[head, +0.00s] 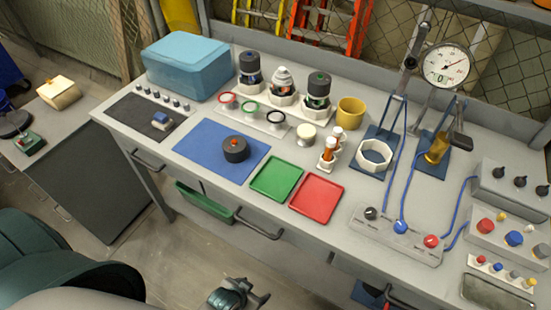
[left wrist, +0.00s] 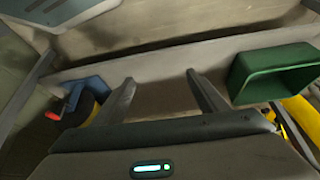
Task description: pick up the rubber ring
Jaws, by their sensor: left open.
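A small white rack on the workbench holds a red ring (head: 228,100), a green ring (head: 250,108) and a black ring (head: 276,117) in a row. I cannot tell which of them is the rubber ring. My left gripper (head: 254,289) is at the bottom of the head view, in front of the bench and well away from the rings. The left wrist view shows its two fingers (left wrist: 160,85) apart with nothing between them. No ring shows in the left wrist view. My right gripper is not in view.
A blue mat (head: 200,145) with a dark round part (head: 236,149), a green tray (head: 276,178) and a red tray (head: 316,199) lie in front of the rack. Capped units (head: 283,88) stand behind it. A green bin (left wrist: 275,72) is under the bench, whose drawer handles (head: 258,226) stick out.

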